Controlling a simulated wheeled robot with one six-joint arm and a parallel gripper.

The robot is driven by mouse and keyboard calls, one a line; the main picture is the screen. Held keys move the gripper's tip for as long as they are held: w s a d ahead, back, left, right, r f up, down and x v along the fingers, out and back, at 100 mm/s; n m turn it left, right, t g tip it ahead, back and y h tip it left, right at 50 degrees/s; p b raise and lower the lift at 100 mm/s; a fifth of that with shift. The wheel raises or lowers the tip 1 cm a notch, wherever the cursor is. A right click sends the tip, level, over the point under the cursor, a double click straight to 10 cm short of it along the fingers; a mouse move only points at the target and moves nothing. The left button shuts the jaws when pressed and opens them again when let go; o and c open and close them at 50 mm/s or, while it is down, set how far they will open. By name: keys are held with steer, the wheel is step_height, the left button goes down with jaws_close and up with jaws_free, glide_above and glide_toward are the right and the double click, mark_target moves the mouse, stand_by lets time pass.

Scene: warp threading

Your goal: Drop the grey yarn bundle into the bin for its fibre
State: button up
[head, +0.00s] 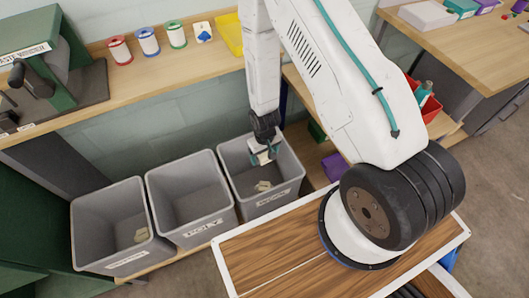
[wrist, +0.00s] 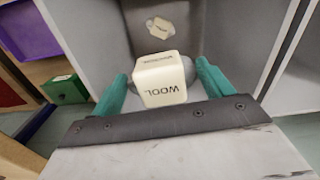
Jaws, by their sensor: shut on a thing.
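My gripper (head: 264,148) is inside or just above the mouth of the right grey bin (head: 287,187), pointing down. In the wrist view its teal fingers (wrist: 162,78) are shut on the grey yarn bundle (wrist: 189,72), which is mostly hidden behind a cream block-like tag (wrist: 163,88) reading WOOL. Below it, a small pale bundle (wrist: 157,27) lies on the bin floor. The middle bin (head: 209,227) is labelled POLY and looks empty. The left and right bins' labels are too small to read surely.
The bins stand side by side on a low wooden shelf, below a bench (head: 180,72) with red, blue and green spools (head: 148,41) and a yellow tray (head: 229,34). A purple box (head: 335,166) is right of the bins. My wood-topped base is in front.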

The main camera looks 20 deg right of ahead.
mark_target(265, 154)
steer(key=o, duration=0.9)
steer(key=shift+o, duration=0.2)
steer(key=shift+r, duration=3.9)
steer(key=shift+s, duration=0.1)
